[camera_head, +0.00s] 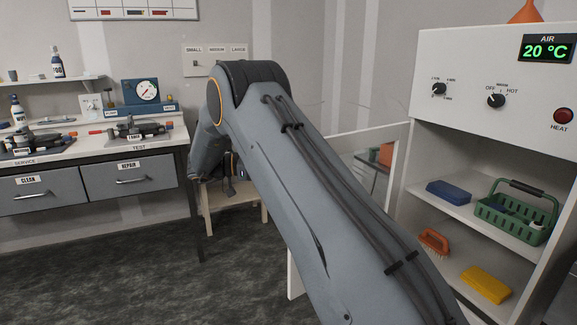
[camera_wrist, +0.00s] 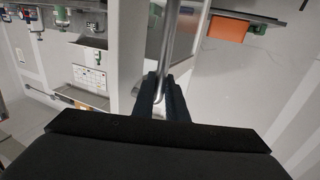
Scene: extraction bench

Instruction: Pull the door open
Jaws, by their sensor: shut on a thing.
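The door (camera_head: 397,165) has a white frame around a clear pane. It stands swung out from the left side of the white cabinet (camera_head: 470,75), so the shelves are exposed. My arm hides much of it in the head view. In the wrist view its white frame (camera_wrist: 128,45) runs beside a metal bar handle (camera_wrist: 170,45). My gripper (camera_wrist: 166,95) is shut on the handle, with its dark fingers on either side of the bar. In the head view the fingers are mostly hidden or too small to judge.
Open shelves hold a green basket (camera_head: 510,218), a blue block (camera_head: 449,192), an orange brush (camera_head: 434,241) and a yellow block (camera_head: 487,284). A workbench (camera_head: 85,150) with drawers stands at left. A low wooden stand (camera_head: 235,208) is behind my arm. The dark floor at front left is clear.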

